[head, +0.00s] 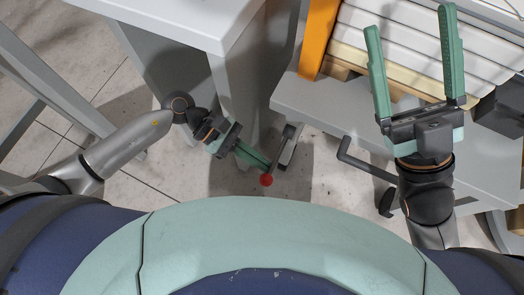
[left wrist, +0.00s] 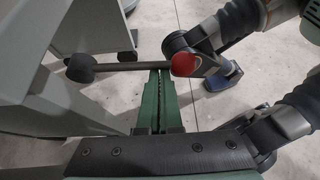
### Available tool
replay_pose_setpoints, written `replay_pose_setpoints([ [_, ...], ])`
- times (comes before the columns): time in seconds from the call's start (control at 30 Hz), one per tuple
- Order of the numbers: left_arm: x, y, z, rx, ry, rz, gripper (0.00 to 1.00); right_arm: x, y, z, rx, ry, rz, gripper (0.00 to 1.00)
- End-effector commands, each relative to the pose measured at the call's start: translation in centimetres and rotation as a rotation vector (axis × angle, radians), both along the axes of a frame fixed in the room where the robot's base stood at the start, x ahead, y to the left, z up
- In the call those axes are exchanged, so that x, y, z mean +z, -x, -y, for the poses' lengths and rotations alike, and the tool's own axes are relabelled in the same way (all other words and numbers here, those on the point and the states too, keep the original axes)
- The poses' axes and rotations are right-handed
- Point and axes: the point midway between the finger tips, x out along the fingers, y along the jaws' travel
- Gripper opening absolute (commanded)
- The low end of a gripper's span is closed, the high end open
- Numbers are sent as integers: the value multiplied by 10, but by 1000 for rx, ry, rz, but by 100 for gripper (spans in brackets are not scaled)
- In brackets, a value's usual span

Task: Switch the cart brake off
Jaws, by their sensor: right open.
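The cart (head: 300,98) is a grey platform at the right of the head view, loaded with white boards. A dark bar (head: 288,146) sticks out below its near left corner, close to a red knob (head: 267,180). The red knob (left wrist: 184,64) and a rod with a black end (left wrist: 110,67) also show in the left wrist view. My left gripper (head: 264,168) has its fingers together, tips right by the red knob and rod. I cannot tell whether they touch. My right gripper (head: 410,20) is open and empty above the cart's load.
A white-topped table (head: 190,20) with a grey leg stands left of the cart. A bent dark handle (head: 365,165) juts from the cart's near side. An orange upright (head: 318,40) stands at the load's left end. Tiled floor shows at the left.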

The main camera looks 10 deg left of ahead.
Motion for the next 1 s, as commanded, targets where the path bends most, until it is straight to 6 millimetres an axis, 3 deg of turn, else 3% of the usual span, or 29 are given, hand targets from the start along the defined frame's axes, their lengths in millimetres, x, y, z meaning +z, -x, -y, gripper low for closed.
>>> replay_pose_setpoints([
  [0.03,10,-2,1,0,-10,-37,0,7,0,0,1,-2,2,84],
  [0.4,37,-5,3,-1,-106,-338,0,18,2,1,-13,11,24,84],
  [1.0,56,-13,5,2,-102,-329,0,16,0,3,-20,2,15,84],
])
